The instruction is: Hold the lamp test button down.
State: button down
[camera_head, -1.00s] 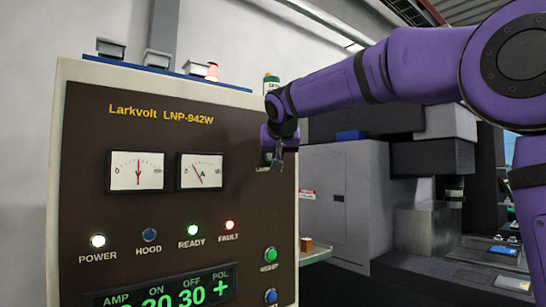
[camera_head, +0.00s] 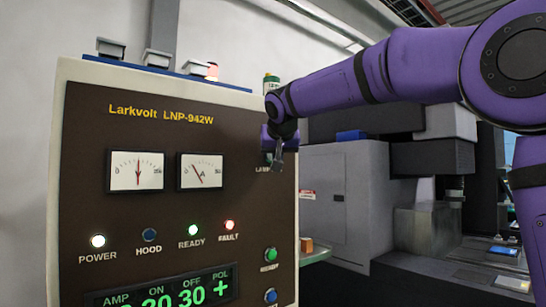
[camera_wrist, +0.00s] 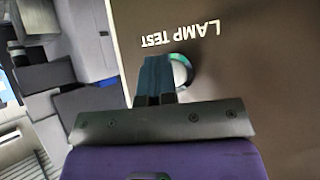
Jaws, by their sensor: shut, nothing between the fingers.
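The lamp test button (camera_wrist: 181,72) is a round button with a pale rim on the brown panel, beside the upside-down LAMP TEST lettering in the wrist view. My gripper (camera_wrist: 157,62) is shut and empty. Its fingertips lie over the button's left part in that view and hide some of it. I cannot tell whether they touch or press it. In the head view my gripper (camera_head: 277,168) is at the panel's upper right, covering the button and most of its label. The POWER (camera_head: 98,241), READY (camera_head: 193,230) and FAULT (camera_head: 230,225) lamps glow; the HOOD lamp (camera_head: 149,235) looks dark.
The panel also carries two dial meters (camera_head: 137,171), a green digital display (camera_head: 160,294), a green button (camera_head: 270,255) and a blue one (camera_head: 271,296) below my gripper. A grey machine cabinet (camera_head: 340,200) stands to the right, behind my arm.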

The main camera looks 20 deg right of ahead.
dwell(0.3)
jog(key=shift+s+d, duration=0.25)
jog(key=shift+s, duration=0.5)
jog(key=shift+s, duration=0.1)
jog(key=s, duration=0.1)
jog(key=s+d, duration=0.1)
jog(key=s, duration=0.1)
jog(key=s+d, duration=0.1)
jog(key=shift+s, duration=0.2)
jog(key=shift+s, duration=0.1)
dwell(0.4)
jog(key=s+d+f+g, duration=0.1)
jog(key=s+d+f, duration=0.1)
jog(key=s+f, duration=0.6)
jog(key=s+d+f+n+g+y, duration=0.1)
jog(key=s+d+f+g, duration=0.1)
jog(key=s+f, duration=0.7)
jog(key=s+d+f+g, duration=0.2)
jog(key=s+f, duration=0.6)
jog(key=s, duration=0.9)
jog(key=shift+s+d+f+n+y, duration=0.3)
jog(key=shift+f, duration=0.1)
